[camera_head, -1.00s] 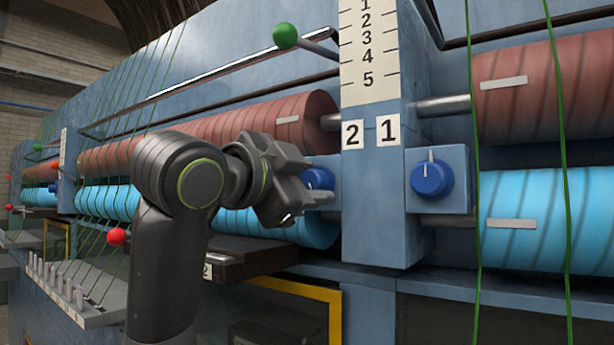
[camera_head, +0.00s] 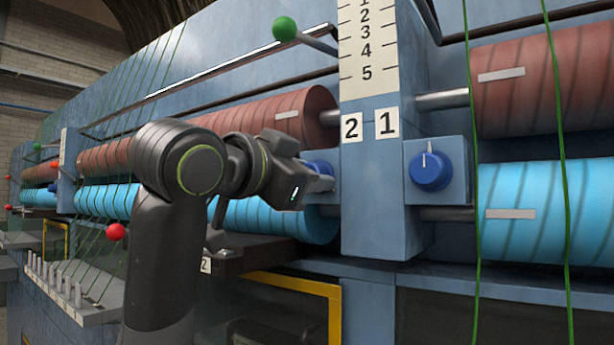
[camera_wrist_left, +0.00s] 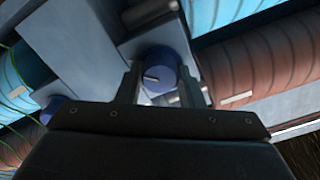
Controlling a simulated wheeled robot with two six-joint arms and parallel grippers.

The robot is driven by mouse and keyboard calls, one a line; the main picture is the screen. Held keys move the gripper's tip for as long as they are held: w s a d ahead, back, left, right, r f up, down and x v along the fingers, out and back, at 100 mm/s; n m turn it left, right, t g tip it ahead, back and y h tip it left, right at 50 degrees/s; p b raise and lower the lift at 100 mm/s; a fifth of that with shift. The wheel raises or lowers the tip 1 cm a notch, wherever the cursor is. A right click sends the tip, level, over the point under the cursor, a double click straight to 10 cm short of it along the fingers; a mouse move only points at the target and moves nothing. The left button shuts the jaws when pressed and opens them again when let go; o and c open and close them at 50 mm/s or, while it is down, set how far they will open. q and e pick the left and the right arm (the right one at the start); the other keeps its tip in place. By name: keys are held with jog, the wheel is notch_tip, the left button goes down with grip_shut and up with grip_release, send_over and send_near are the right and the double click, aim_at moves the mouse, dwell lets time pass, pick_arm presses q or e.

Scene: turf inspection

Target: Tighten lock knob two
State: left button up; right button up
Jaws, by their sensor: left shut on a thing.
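The blue lock knob two (camera_head: 320,167) sits on the block left of the post plate marked 2, partly hidden by my left gripper (camera_head: 322,182). In the left wrist view the knob (camera_wrist_left: 160,72) lies between the two fingers, with a pale pointer line on its face. My left gripper is shut on it. The matching blue lock knob one (camera_head: 431,170) sits on the block beside plate 1, its pointer roughly upright; nothing touches it. My right gripper is in neither view.
Red rollers (camera_head: 545,85) and blue rollers (camera_head: 550,215) run on both sides of the post (camera_head: 375,210). A green-balled lever (camera_head: 285,29) sticks out above. Green yarns (camera_head: 562,120) hang at the right. A dark ledge (camera_head: 250,257) lies below the gripper.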

pick_arm(q)
jog(key=n+b, duration=0.5)
jog(key=n, duration=0.7)
jog(key=n+b, duration=0.5)
jog(key=n, duration=0.8)
jog(key=shift+a+r+n, duration=0.15)
jog(key=shift+a+n, duration=0.05)
jog(key=shift+n, duration=0.1)
dwell(0.4)
jog(key=o, duration=1)
jog(key=shift+f, duration=0.2)
